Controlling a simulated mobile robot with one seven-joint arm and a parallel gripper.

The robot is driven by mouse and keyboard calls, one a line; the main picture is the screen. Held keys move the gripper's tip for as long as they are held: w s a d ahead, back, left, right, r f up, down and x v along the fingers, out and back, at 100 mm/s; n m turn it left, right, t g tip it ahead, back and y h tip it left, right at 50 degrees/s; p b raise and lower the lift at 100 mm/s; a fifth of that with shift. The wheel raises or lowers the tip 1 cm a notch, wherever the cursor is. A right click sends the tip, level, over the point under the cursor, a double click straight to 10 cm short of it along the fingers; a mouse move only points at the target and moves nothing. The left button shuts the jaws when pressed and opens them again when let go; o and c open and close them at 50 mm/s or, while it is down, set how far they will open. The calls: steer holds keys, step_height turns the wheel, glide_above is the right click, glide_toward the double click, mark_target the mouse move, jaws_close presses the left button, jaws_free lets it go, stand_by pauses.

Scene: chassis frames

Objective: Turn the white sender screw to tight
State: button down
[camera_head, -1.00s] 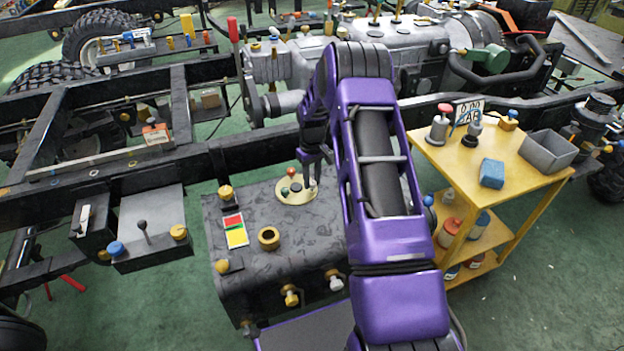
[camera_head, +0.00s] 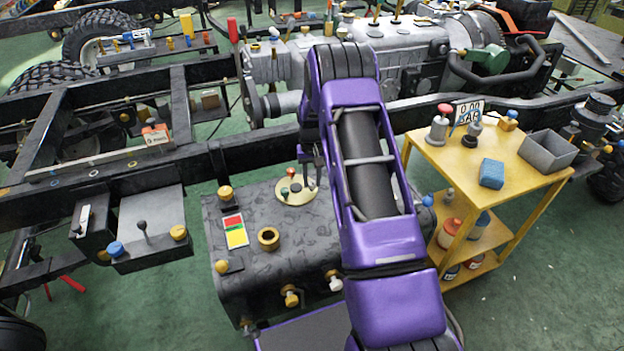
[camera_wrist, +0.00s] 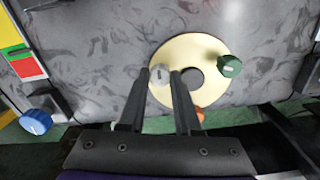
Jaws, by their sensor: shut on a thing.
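The white sender screw (camera_wrist: 159,76) is a small pale round head with a dark mark. It sits near the rim of the cream round sender plate (camera_wrist: 202,52). My gripper (camera_wrist: 159,72) is shut on the screw, one dark finger on each side of it. In the head view, the plate (camera_head: 290,198) lies on top of the dark tank, and my gripper (camera_head: 312,180) reaches down to its right part. The screw is hard to make out there behind the fingers.
The plate also bears a green screw (camera_wrist: 229,66), an orange screw (camera_wrist: 198,115) and a dark centre (camera_wrist: 191,78). The tank (camera_head: 225,285) carries a red-yellow label (camera_head: 235,230) and a brass filler neck (camera_head: 268,238). A yellow cart (camera_head: 450,160) stands right.

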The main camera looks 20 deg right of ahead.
mark_target(312, 182)
steer(key=c, duration=0.6)
jaws_free()
step_height(312, 182, up, 18)
steer(key=p, duration=0.2)
steer(key=shift+f, duration=0.25)
steer(key=shift+w, duration=0.1)
